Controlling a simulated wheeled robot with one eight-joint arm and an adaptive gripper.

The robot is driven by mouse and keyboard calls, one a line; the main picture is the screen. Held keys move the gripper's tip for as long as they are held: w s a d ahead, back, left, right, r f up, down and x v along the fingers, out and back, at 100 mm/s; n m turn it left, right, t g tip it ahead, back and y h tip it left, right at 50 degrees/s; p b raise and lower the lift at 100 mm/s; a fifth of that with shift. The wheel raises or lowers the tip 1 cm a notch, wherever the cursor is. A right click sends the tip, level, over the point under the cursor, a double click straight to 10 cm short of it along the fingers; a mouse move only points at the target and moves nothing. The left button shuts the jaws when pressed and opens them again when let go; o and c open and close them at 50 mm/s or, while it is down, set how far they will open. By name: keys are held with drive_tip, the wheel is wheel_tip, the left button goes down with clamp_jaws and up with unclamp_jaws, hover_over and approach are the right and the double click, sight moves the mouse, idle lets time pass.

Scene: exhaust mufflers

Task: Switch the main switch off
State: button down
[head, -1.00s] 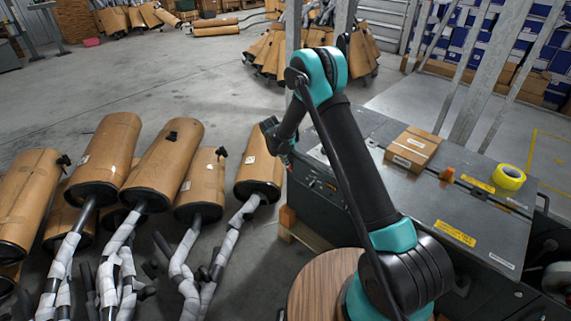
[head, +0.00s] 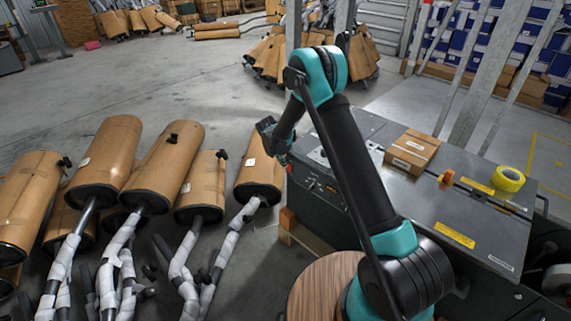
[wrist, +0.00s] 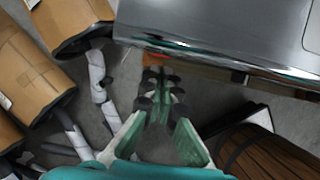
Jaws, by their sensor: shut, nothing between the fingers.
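The grey machine (head: 385,165) stands right of centre in the head view. Its front side carries a small control panel (head: 322,188) with small knobs and a red spot, too small to tell which is the main switch. My gripper (head: 284,160) points down beside the machine's near left corner, apart from the panel as far as I can tell. In the wrist view my gripper (wrist: 160,88) is shut and empty, its dark fingertips together below the machine's edge (wrist: 215,68). A small red part (wrist: 238,77) shows under that edge. The panel face is hidden there.
Cardboard-wrapped mufflers (head: 165,165) with wrapped pipes stand close on the left. A round wooden top (head: 322,285) is near my arm's base. A cardboard box (head: 412,152) and yellow tape (head: 508,179) lie on the machine. Open floor (head: 180,80) lies behind.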

drive_tip(key=v, duration=1)
drive_tip(key=shift+r, duration=0.45)
